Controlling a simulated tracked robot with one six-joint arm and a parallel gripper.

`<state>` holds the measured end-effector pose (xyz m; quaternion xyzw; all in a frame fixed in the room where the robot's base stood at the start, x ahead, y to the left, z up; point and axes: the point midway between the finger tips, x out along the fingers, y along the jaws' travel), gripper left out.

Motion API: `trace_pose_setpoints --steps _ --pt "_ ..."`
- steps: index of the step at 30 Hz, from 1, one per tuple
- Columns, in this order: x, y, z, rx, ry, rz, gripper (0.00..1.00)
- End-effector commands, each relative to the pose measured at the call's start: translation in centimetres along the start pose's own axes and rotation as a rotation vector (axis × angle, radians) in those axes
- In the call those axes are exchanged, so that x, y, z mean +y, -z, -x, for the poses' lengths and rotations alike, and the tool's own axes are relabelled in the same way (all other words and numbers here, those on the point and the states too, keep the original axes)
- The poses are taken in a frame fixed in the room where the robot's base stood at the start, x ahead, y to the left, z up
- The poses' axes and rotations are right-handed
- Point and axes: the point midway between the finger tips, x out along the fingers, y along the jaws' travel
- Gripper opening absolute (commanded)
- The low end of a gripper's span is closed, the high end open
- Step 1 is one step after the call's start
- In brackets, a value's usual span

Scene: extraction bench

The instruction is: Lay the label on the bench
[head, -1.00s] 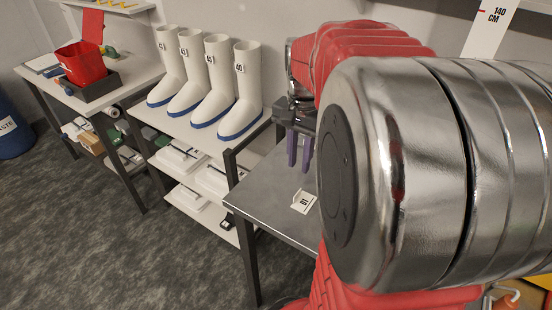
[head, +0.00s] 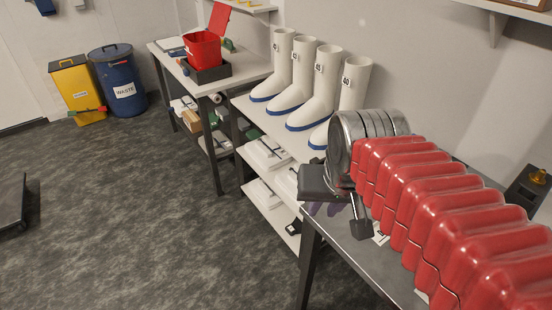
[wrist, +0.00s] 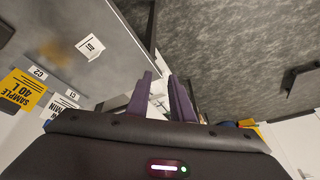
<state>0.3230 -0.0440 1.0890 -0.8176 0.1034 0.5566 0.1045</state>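A small white label marked 01 (wrist: 92,47) lies on the grey metal bench (wrist: 117,75) in the wrist view. In the head view the label (head: 380,238) shows as a white scrap on the bench (head: 372,265), mostly hidden by my arm. My gripper (wrist: 160,76) has two purple fingers, apart with nothing between them. The fingers are to the right of the label in the wrist view, past the bench edge. In the head view my gripper (head: 318,208) is at the bench's left end, its fingers mostly hidden.
White boots (head: 318,85) stand on a shelf unit (head: 243,107) left of the bench. A red bin (head: 203,49) sits on a farther table. A yellow sample card (wrist: 20,89) and small white tags (wrist: 63,102) show in the wrist view. Open floor (head: 150,220) lies left.

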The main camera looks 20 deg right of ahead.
Motion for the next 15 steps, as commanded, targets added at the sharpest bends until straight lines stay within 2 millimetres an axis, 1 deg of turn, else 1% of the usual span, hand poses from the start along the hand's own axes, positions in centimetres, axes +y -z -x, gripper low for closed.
trace_pose_setpoints --steps 1,3,6,10,15 --pt "-0.9 -0.8 0.3 0.026 0.017 0.060 0.21" --pt "-1.9 -1.8 0.5 0.056 0.036 0.137 0.21" --pt "-2.9 -2.8 0.6 0.090 0.056 0.224 0.21" --pt "-3.5 -3.5 0.7 0.114 0.069 0.281 0.21" --pt "-3.6 -3.6 0.6 0.116 0.071 0.290 0.21"
